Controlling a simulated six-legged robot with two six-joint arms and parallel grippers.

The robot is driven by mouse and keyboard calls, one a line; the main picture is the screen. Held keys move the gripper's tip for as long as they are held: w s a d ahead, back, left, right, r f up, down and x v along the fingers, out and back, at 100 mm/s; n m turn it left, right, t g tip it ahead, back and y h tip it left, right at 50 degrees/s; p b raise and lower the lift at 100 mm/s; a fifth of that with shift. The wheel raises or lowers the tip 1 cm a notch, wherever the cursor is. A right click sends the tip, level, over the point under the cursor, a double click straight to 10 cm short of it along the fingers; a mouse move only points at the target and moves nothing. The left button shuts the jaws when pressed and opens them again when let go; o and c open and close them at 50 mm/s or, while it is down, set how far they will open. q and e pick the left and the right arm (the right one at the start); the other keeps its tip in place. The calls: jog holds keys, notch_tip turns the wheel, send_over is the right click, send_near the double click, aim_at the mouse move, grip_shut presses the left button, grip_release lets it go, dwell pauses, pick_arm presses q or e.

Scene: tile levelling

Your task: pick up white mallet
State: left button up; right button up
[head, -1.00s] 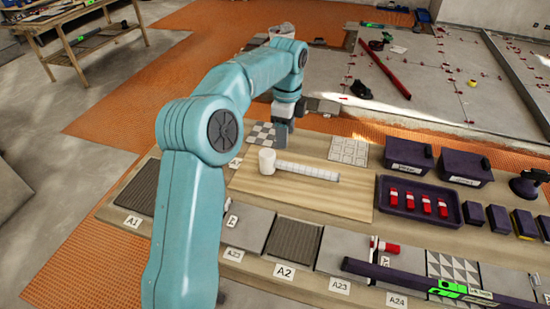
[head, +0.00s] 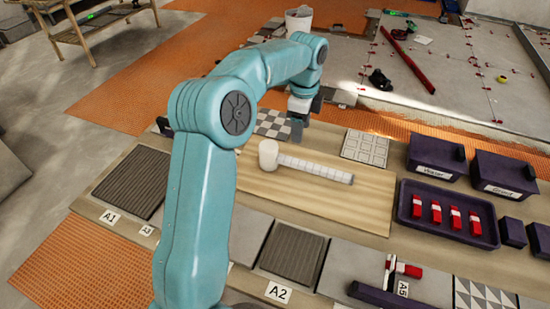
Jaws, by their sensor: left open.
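The white mallet (head: 312,168) lies on a light wooden board (head: 290,200) on the workbench. Its round head (head: 268,154) is at the left and its banded handle runs to the right. My left gripper (head: 297,133) hangs from the teal arm just behind the mallet, pointing down, above and near the checkered tile. It is open and apart from the mallet. The fingertips are small and partly hard to make out. My right gripper is not in view.
A purple tray (head: 405,212) with several red-and-white pieces stands right of the board. Purple bins (head: 436,158) stand behind it. A patterned white tile (head: 365,147) lies behind the handle. Labelled tiles (head: 293,254) line the front.

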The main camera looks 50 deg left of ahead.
pick_arm(q)
send_over(298, 161)
jog(key=f, duration=0.8)
jog(key=shift+s+b, duration=0.2)
jog(key=shift+b, duration=0.2)
jog(key=shift+s+d+f, duration=0.1)
jog(key=shift+s+f, duration=0.1)
jog(key=shift+f, duration=0.35)
jog(key=shift+w+f, duration=0.15)
jog(key=shift+f, duration=1.2)
jog(key=shift+w+f, duration=0.15)
jog(key=shift+f, duration=1.15)
grip_shut()
